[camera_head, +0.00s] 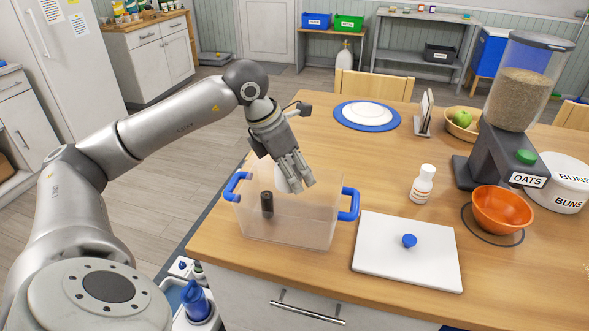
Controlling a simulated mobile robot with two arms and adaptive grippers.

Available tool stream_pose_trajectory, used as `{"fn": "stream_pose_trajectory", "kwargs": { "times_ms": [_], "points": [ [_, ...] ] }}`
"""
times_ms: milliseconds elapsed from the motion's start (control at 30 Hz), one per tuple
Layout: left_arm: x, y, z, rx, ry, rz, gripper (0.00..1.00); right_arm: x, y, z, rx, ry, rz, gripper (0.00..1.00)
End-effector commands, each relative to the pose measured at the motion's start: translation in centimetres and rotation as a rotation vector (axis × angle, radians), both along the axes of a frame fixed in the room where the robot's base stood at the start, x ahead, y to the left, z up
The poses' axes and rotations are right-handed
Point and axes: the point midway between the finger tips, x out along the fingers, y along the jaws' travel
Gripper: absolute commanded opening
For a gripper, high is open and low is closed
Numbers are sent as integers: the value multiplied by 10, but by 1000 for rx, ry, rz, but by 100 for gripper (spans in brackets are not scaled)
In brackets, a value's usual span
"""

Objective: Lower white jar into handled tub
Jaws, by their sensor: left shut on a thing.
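The handled tub (312,228) is translucent with blue handles at its two ends. It stands on the wooden table near the front edge. My left gripper (294,180) points down over the tub's back part, its fingertips at about rim height. It is shut on the white jar (282,181), which is mostly hidden behind the fingers. How far the jar is below the rim is hard to tell. A dark cylinder (267,204) stands in the tub's left part. My right gripper is out of view.
A white board (390,266) with a blue knob (409,241) lies right of the tub. A white bottle (423,184), an orange bowl (502,209) and the oats dispenser (497,150) stand further right. A blue-rimmed plate (347,120) lies behind. The table between is clear.

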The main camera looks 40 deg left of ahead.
Motion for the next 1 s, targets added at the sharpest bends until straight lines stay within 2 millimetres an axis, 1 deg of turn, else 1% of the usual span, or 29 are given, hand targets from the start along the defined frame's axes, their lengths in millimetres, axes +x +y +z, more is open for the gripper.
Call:
{"fn": "stream_pose_trajectory", "kwargs": {
  "times_ms": [33,400,1000],
  "points": [
    [0,0,-5,0,-1,0,27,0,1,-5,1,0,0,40],
    [0,0,-23,1,0,0,27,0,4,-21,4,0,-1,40],
    [0,0,-54,1,0,0,27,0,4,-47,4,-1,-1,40]
  ]
}}
